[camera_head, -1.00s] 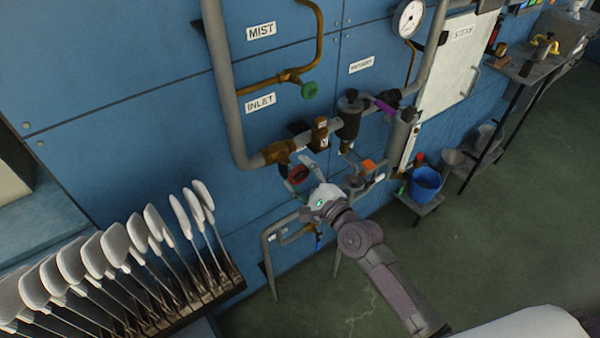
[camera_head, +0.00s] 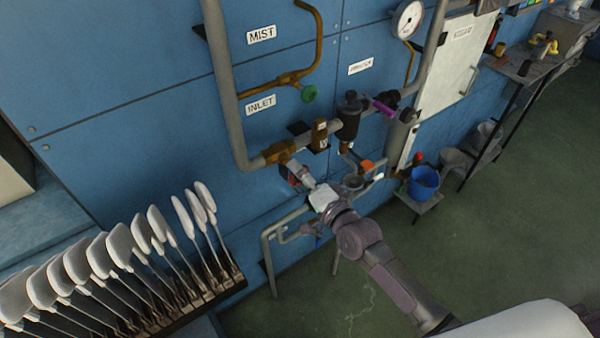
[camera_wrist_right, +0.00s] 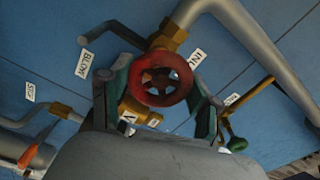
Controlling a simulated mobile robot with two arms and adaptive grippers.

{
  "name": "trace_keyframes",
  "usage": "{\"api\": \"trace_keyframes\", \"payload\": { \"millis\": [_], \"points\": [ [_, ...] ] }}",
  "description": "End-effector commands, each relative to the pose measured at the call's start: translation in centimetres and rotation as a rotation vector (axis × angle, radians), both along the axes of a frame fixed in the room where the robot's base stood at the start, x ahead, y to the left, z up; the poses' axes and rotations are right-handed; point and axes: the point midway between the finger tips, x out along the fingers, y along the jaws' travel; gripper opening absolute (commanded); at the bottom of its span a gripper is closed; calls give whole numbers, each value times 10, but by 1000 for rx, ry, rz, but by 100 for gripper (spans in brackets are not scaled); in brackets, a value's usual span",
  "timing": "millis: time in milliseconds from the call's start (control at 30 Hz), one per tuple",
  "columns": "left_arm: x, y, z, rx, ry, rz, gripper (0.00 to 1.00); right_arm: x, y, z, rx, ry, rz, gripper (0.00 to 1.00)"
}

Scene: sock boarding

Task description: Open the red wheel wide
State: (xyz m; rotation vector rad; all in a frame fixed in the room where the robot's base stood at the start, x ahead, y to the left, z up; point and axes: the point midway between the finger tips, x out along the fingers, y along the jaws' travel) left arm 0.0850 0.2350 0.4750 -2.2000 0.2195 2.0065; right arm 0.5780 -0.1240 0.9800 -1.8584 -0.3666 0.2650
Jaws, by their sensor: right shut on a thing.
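The red wheel (camera_wrist_right: 163,87) sits on a brass valve on the grey pipe, facing the right wrist camera. In the head view only a small part of the red wheel (camera_head: 292,180) shows beside my gripper. My right gripper (camera_head: 304,180) reaches up to it from the lower right. In the right wrist view its two fingers (camera_wrist_right: 160,92) stand on either side of the wheel and are shut on its rim. My left gripper is not in view.
A green wheel (camera_head: 309,94) is on the brass branch above. A dark filter (camera_head: 349,115) and a purple lever (camera_head: 384,107) are on the pipe to the right. Several white boards (camera_head: 110,250) stand in a rack at lower left. A blue bucket (camera_head: 423,183) is at right.

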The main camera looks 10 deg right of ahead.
Motion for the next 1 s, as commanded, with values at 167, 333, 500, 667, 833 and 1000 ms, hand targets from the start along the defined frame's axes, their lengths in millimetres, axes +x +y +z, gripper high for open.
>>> {"api": "trace_keyframes", "payload": {
  "millis": [167,333,500,667,833,1000],
  "points": [
    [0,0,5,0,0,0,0,0,1,0,-158,-61,2,27],
    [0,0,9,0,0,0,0,0,1,0,-306,-123,2,27],
    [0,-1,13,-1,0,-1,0,0,1,0,-457,-183,2,27],
    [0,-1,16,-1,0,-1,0,-1,1,0,-596,-240,1,27],
    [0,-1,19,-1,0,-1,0,-1,1,0,-745,-302,2,27],
    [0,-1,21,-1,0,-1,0,-1,1,-1,-894,-362,2,27]
  ]
}}
